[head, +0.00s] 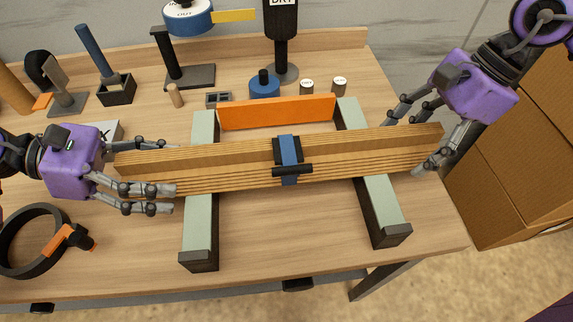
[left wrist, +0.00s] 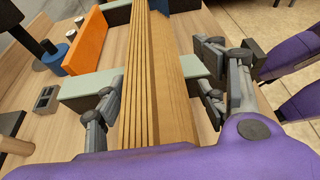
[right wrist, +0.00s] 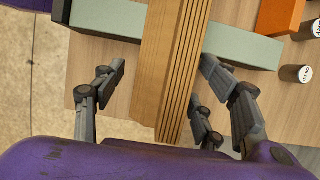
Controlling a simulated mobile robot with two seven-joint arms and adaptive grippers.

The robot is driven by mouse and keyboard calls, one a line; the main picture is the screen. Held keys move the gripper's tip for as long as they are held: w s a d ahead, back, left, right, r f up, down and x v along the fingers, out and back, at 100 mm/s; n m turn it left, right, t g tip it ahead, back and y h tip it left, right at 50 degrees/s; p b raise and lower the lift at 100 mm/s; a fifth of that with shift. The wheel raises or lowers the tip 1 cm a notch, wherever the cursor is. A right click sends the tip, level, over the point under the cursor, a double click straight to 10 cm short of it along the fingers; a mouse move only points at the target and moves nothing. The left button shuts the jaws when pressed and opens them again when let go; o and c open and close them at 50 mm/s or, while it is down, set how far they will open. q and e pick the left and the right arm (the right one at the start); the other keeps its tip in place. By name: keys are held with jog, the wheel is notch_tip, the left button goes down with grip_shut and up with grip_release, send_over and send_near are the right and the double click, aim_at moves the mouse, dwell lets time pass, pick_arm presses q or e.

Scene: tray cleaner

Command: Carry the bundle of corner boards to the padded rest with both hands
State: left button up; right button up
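The bundle of corner boards (head: 225,165) is long, tan and ridged, with a blue and black strap around its middle. It appears to lie across the two pale green pads of the padded rest (head: 199,222). My left gripper (head: 174,170) is at the bundle's left end, with fingers on both sides. In the left wrist view the fingers stand open around the bundle (left wrist: 140,85). My right gripper (head: 405,144) is at the right end. In the right wrist view its fingers stand apart from the bundle (right wrist: 172,75), with gaps on both sides.
An orange panel (head: 277,112) stands behind the bundle between the pads. A black ring with an orange clamp (head: 62,240) lies at the front left. Stands, a blue tape roll (head: 264,87) and small pots are at the back. Cardboard boxes (head: 510,180) stand right of the table.

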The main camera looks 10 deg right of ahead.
aim_at(119, 168)
pick_arm(q)
jog(key=v, duration=1.2)
jog(key=shift+f, duration=0.1)
pick_arm(e)
jog(key=shift+d+r, duration=0.35)
jog(key=shift+r, duration=0.1)
jog(key=v, duration=1.1)
jog(key=shift+a, duration=0.1)
